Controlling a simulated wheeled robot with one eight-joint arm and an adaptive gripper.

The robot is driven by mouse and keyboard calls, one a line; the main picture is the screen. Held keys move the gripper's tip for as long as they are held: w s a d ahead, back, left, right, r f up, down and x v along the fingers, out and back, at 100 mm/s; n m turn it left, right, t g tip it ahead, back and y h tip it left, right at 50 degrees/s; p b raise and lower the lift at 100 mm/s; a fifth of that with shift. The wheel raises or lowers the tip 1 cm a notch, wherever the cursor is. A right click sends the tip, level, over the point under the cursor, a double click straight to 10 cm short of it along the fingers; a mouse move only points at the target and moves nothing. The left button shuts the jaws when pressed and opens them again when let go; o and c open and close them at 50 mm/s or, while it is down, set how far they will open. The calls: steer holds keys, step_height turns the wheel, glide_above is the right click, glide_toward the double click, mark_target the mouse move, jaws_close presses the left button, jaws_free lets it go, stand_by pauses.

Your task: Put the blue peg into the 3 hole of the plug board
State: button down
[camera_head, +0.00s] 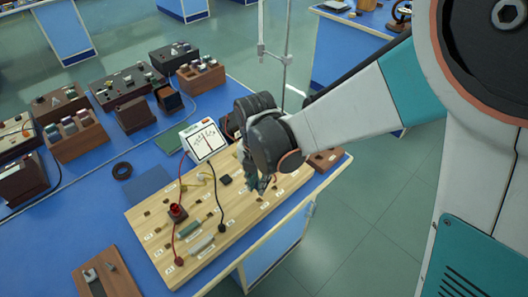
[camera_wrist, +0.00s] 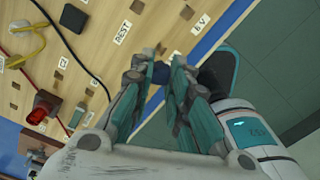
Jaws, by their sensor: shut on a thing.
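My gripper (camera_head: 261,188) is over the right part of the wooden plug board (camera_head: 150,222), near its front edge. In the wrist view, my gripper (camera_wrist: 161,68) is shut on the dark blue peg (camera_wrist: 159,73), which shows only in part between the fingertips. In the head view the fingers hide the peg. The fingertips are close to the board (camera_wrist: 98,42) near the REST label (camera_wrist: 122,32); I cannot tell whether the peg touches it. The 3 hole cannot be picked out, as most labels are too small to read.
A red-topped part (camera_head: 176,212), a green block (camera_head: 189,229) and red and black leads occupy the board's left and middle. A white meter (camera_head: 203,140) stands behind it. Several boxes line the bench's back. A brown block (camera_head: 325,160) is at the right end.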

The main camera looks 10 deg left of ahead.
steer(key=shift+f, duration=0.15)
steer(key=shift+f+b, duration=2.3)
steer(key=shift+f, duration=0.75)
steer(key=c, duration=1.4)
jaws_free()
steer(key=shift+c, duration=0.2)
step_height(320, 180, up, 8)
steer(key=shift+s+f, duration=0.1)
steer(key=shift+f, duration=0.1)
